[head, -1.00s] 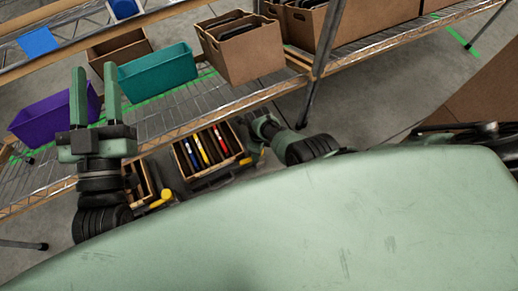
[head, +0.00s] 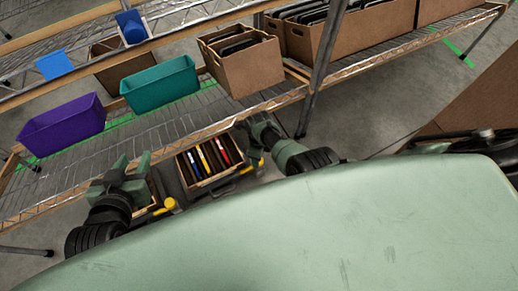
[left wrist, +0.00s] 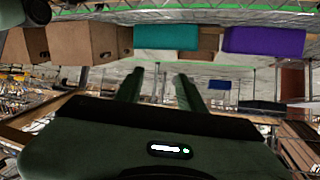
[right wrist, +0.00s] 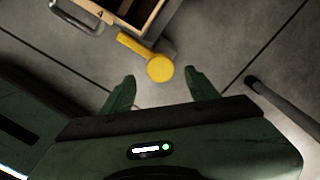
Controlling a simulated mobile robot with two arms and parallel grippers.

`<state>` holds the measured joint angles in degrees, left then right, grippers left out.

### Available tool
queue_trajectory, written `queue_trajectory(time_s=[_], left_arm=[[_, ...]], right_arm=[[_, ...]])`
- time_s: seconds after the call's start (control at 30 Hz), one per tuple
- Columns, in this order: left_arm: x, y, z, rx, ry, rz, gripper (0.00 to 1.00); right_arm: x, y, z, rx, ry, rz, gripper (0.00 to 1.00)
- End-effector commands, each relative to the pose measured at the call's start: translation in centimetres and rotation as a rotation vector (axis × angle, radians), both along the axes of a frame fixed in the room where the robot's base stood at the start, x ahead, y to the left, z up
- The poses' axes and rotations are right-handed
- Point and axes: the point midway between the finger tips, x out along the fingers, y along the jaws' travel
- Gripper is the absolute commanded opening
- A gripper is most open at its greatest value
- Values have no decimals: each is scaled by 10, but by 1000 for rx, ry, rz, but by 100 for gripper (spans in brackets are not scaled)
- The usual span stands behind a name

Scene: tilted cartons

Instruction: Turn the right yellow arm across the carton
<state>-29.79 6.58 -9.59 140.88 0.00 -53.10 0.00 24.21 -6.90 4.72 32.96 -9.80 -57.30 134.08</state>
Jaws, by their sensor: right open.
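The wooden carton (head: 186,172) with several coloured folders or books sits tilted below the shelf in the head view. Its corner (right wrist: 152,20) shows at the top of the right wrist view. The right yellow arm (right wrist: 132,43) ends in a round yellow knob and stands out beside the carton; in the head view it is small and partly hidden near my right gripper (head: 258,140). In the right wrist view that gripper (right wrist: 160,78) is open, with the knob just beyond and between its fingertips. My left gripper (head: 131,163) is open and empty, left of the carton.
Another yellow arm (head: 171,205) is at the carton's lower left. The wire shelf (head: 150,122) above holds a purple bin (head: 62,125), a teal bin (head: 160,86) and cardboard boxes (head: 245,68). A metal shelf post (head: 322,70) stands right of my right gripper.

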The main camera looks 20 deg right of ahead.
Motion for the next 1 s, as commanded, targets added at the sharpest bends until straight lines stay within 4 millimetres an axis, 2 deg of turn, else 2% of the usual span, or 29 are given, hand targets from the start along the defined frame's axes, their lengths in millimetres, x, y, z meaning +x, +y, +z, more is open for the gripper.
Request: queue_trajectory(time_s=[0.2,0.5,0.7,1.0], left_arm=[[-40,15,-31,55,246,19,39],[-88,32,-56,107,487,37,39],[-100,35,-61,118,542,41,39],[-101,35,-61,118,545,41,39]], right_arm=[[0,0,17,0,0,-1,60],[-1,0,29,-1,2,0,60],[-1,0,31,-1,2,0,60],[-1,0,31,0,1,0,60]])
